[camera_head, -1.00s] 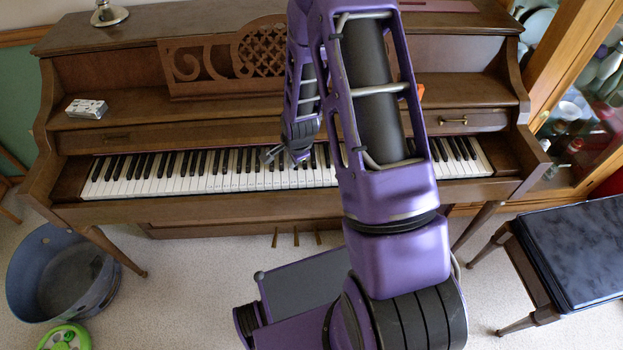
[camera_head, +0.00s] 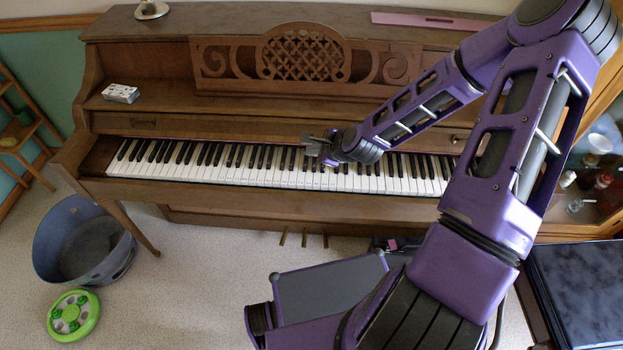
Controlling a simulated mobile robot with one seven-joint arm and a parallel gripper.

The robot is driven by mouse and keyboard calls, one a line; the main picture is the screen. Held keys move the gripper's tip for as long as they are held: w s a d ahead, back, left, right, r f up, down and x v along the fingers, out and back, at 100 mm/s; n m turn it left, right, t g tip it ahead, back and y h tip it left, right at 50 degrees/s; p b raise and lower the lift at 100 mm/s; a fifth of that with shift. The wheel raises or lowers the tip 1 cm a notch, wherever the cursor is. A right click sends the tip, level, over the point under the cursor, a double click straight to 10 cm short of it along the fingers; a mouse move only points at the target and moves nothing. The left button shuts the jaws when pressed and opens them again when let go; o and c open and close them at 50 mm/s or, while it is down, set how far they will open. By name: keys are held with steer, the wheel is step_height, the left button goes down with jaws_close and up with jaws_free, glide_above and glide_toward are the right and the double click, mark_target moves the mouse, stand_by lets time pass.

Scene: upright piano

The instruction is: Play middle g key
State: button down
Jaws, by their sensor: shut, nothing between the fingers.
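The upright piano (camera_head: 250,122) stands across the view with its keyboard (camera_head: 220,171) uncovered. The white and black keys run from the left end to behind my arm on the right. My gripper (camera_head: 310,145) is small in the view, over the back part of the keys near the middle of the keyboard. It is shut and holds nothing. I cannot tell whether its fingertips touch a key or hover above. No single key can be made out as the g key. My forearm and gripper hide some keys right of the middle.
A small white box (camera_head: 121,93) lies on the piano's left shelf. A grey tub (camera_head: 83,241) and a green round toy (camera_head: 74,315) are on the floor at left. A dark bench (camera_head: 580,290) stands at lower right, near a glass cabinet (camera_head: 590,180).

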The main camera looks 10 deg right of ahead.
mark_target(312, 181)
steer(key=shift+f, duration=0.15)
step_height(312, 181, down, 9)
steer(key=b, duration=0.7)
steer(key=shift+r, duration=0.2)
stand_by(1.8)
steer(key=shift+f+b, duration=0.4)
steer(key=shift+b, duration=0.05)
steer(key=shift+f+b, duration=0.45)
steer(key=shift+f, duration=0.15)
stand_by(0.6)
steer(key=shift+r, duration=0.1)
steer(key=shift+r+p, duration=0.95)
steer(key=shift+r, duration=0.1)
steer(key=shift+r+p, duration=2.1)
steer(key=shift+r, duration=0.25)
